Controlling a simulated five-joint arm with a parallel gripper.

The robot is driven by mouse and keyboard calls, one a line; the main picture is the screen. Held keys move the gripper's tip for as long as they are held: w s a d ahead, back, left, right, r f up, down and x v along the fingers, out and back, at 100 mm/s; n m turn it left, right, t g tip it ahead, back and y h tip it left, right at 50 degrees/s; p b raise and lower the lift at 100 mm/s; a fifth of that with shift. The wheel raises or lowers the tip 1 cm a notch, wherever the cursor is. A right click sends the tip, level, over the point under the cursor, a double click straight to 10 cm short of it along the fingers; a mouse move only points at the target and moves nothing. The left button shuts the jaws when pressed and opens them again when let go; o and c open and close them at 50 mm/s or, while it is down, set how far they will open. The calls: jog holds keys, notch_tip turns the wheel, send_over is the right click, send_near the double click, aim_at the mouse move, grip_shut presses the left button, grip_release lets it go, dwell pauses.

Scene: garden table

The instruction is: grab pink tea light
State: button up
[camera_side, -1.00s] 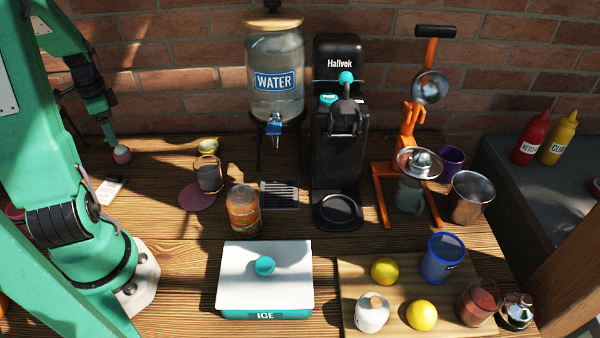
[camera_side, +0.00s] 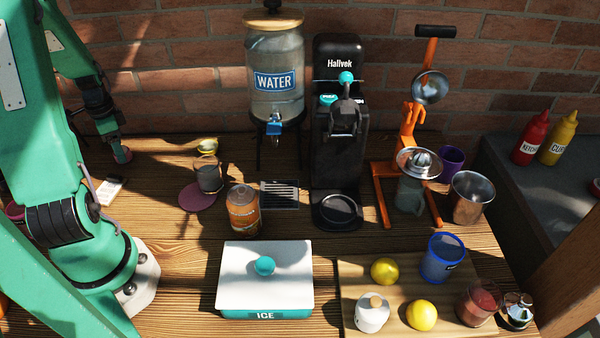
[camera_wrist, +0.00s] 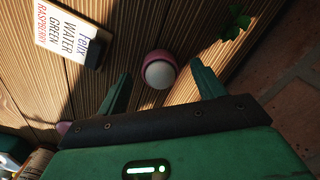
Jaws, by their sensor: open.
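The pink tea light (camera_wrist: 159,69), a small round pink cup with a pale white top, stands on the wooden table. In the wrist view it sits between the tips of my open gripper (camera_wrist: 161,72), with a gap on each side. In the side view the pink tea light (camera_side: 123,156) is at the back left, partly hidden by my gripper (camera_side: 120,148), which is low and right over it. The gripper holds nothing.
The brick wall (camera_side: 170,80) is behind.

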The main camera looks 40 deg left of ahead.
jog(key=shift+f, duration=0.9)
jog(key=c, duration=1.1)
